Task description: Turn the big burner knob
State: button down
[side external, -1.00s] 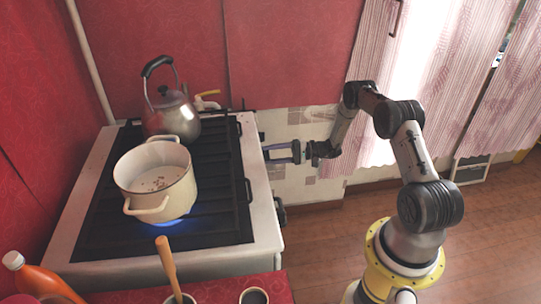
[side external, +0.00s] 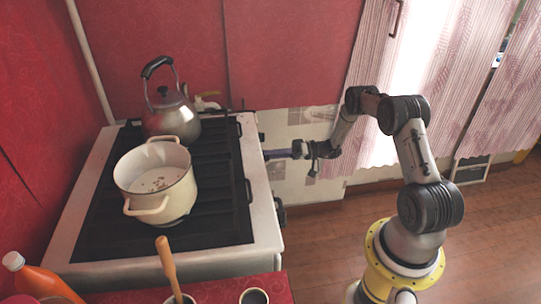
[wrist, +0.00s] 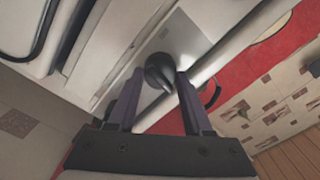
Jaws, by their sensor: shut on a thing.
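In the wrist view a round dark knob (wrist: 159,71) sits on the pale front panel of the stove, between the fingers of my gripper (wrist: 160,76). My gripper is shut on this knob. In the side view my gripper (side external: 283,154) reaches the stove's right face, fingers seen nearly edge-on, and the gripped knob cannot be made out. The white stove (side external: 262,215) carries a cream pot (side external: 155,182) on its black grate. No flame shows under the pot.
A steel kettle (side external: 171,117) stands behind the pot. Another dark knob (side external: 280,212) sticks out lower on the stove's right face. An orange bottle (side external: 40,281) and a wooden-handled utensil (side external: 166,262) are at the front. Open floor lies right of the stove.

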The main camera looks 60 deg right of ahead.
jog(key=shift+s+n, duration=0.1)
jog(key=shift+n, duration=0.7)
jog(key=shift+c, duration=1.6)
grip_release()
jog(key=v, duration=1.3)
jog(key=shift+s+d, duration=0.25)
jog(key=shift+d, duration=0.05)
